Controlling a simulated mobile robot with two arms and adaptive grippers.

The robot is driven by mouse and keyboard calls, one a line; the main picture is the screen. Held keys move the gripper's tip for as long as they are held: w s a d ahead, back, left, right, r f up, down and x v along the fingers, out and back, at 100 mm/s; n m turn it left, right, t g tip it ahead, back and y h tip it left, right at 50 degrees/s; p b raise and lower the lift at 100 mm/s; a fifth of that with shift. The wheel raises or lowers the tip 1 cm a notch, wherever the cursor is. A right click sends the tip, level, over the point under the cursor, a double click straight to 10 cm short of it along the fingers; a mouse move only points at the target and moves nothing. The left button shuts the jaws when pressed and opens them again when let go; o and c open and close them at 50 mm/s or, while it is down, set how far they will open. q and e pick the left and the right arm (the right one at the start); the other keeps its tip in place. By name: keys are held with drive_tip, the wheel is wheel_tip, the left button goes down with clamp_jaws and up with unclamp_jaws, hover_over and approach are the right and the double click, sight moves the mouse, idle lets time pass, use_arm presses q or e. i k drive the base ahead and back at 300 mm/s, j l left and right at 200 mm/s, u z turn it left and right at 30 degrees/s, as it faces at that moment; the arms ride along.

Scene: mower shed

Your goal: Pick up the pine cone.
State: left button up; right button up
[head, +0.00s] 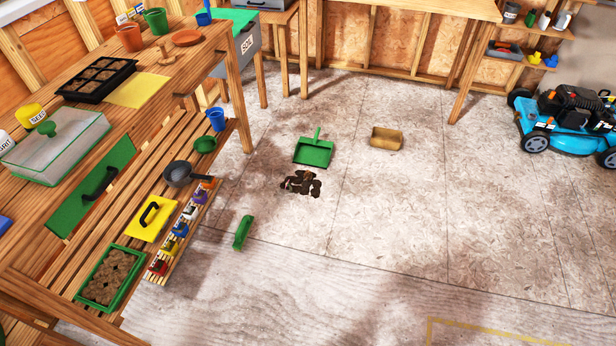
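I cannot make out a pine cone in the head view. A small patch of dark brown bits (302,184) lies on the floor in front of a green dustpan (313,152); it looks like spilled soil, and I cannot tell if a cone is among it. Neither of my grippers shows in this view.
A wooden potting bench (195,60) with a lower slatted shelf stands along the left. A tan block (386,138) and a green hand tool (243,232) lie on the floor. A blue mower (570,125) stands at the right. The floor at centre right is clear.

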sight(308, 175)
drive_tip(key=i+u, duration=0.1)
drive_tip(key=u, duration=0.4)
drive_tip(key=i+l+u, duration=0.3)
drive_tip(key=l, duration=0.25)
drive_tip(key=i+l+u, duration=0.3)
drive_tip(key=l, duration=0.4)
drive_tip(key=i+l+u, duration=0.15)
drive_tip(key=i+l, duration=0.1)
drive_tip(key=l, duration=0.1)
